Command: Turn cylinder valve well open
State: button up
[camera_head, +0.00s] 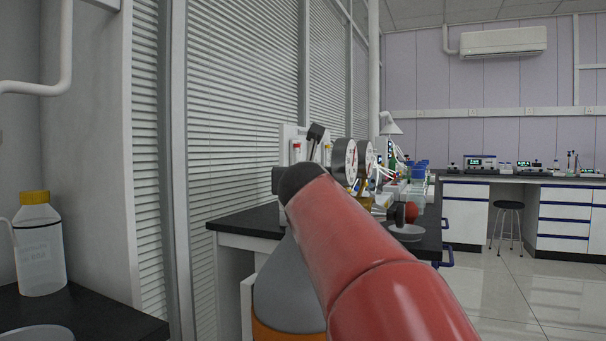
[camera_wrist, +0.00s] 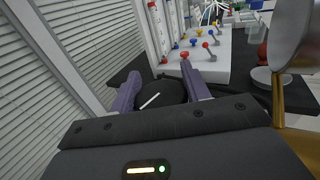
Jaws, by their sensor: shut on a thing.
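The black round valve knob (camera_wrist: 168,93) sits between the two purple fingers of my gripper (camera_wrist: 162,88) in the wrist view. The fingers are shut on its sides. A short white mark on its top slants from lower left to upper right. In the head view, the grey shoulder of the gas cylinder (camera_head: 288,285) shows above an orange body, partly behind my red arm. The arm hides the knob and most of my gripper there. Two round gauges (camera_head: 345,162) stand just right of the arm's end; a gauge's grey case (camera_wrist: 298,38) and brass fitting (camera_wrist: 278,100) also show in the wrist view.
A dark-topped bench (camera_head: 250,220) with lab equipment stands behind the cylinder. White slatted blinds (camera_head: 240,100) rise close on the left. A bottle with a yellow cap (camera_head: 40,245) stands on a dark bench at left. Open floor (camera_head: 500,290) lies to the right.

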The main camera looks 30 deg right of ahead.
jog(key=o, duration=1)
jog(key=shift+w+r+p, duration=0.1)
jog(key=shift+r+p, duration=4.35)
jog(key=shift+r, duration=5.5)
jog(key=shift+c, duration=0.2)
